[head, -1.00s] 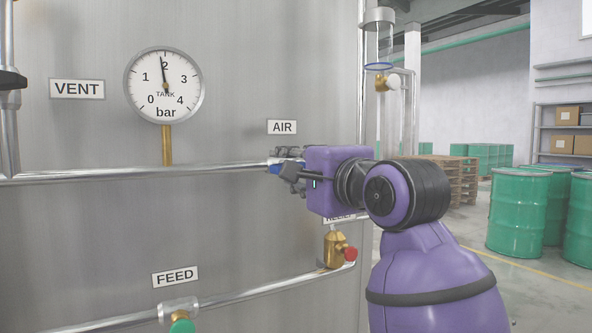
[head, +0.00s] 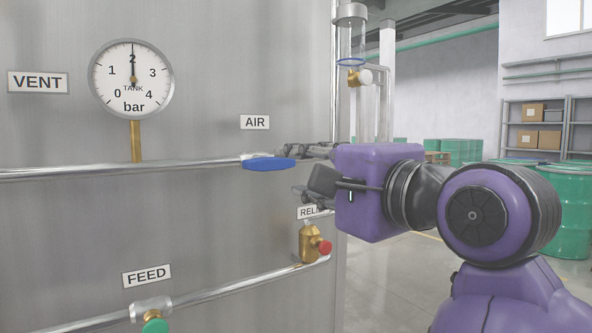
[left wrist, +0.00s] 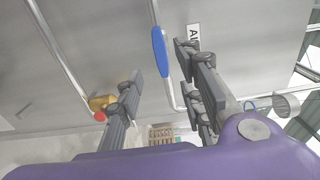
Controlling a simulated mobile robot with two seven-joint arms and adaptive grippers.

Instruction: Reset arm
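My left gripper (head: 294,173) is at the AIR valve's blue lever handle (head: 268,164), just right of it in the head view. Its fingers are spread, with nothing between the pads. The handle lies along the upper horizontal pipe, below the AIR label (head: 255,122). In the left wrist view the blue handle (left wrist: 159,52) appears between the spread fingers of the left gripper (left wrist: 162,75), toward the tips; the exact gap is hard to tell. My right gripper is not in view.
The steel tank carries a gauge (head: 132,79) reading about 2 bar. A brass relief valve with a red knob (head: 325,247) sits below my gripper, its label partly covered. A green feed knob (head: 155,326) is lower left. Green drums (head: 562,190) stand behind, right.

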